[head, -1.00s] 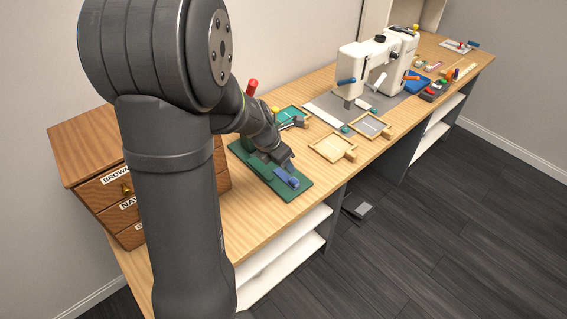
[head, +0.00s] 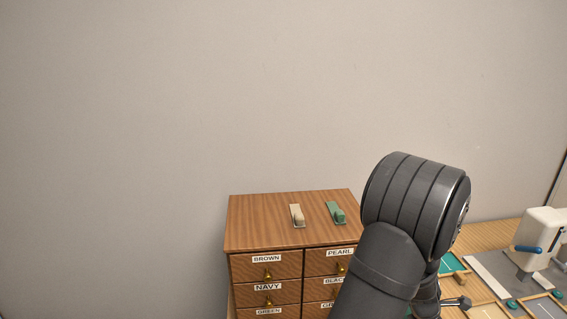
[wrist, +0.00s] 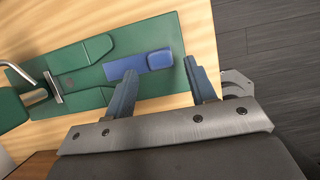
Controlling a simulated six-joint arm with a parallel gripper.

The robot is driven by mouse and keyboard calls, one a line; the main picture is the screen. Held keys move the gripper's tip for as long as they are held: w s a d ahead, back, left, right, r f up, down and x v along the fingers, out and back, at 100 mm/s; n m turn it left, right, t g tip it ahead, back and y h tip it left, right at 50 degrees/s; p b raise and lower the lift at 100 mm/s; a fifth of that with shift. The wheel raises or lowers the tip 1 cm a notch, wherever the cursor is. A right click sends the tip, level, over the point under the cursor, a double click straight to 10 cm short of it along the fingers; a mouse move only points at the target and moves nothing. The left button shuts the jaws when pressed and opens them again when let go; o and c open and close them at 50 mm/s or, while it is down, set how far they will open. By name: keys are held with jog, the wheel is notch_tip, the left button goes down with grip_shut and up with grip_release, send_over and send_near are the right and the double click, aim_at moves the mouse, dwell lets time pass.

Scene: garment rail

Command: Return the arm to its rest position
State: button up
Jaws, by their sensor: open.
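My arm (head: 400,225) is raised in the right half of the head view, its dark upper links in front of the bench. My gripper is out of sight there. In the wrist view my gripper (wrist: 162,68) is open, its two blue-grey fingers apart with nothing between them. Past the fingertips a green board (wrist: 90,60) lies on the wooden bench top, with a blue block (wrist: 140,63) on it near the fingers. A metal rod (wrist: 20,72) shows at the left edge. I cannot tell the exact height of the fingers above the board.
A wooden drawer cabinet (head: 240,240) with labelled drawers stands left of my arm, a beige piece (head: 297,215) and a green piece (head: 336,212) on top. A white sewing machine (head: 540,235) and shallow trays are at right. Dark floor (wrist: 275,45) lies beyond the bench edge.

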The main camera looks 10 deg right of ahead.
jog(key=shift+x, duration=1.75)
jog(key=shift+a+r, duration=0.1)
jog(key=shift+r, duration=0.1)
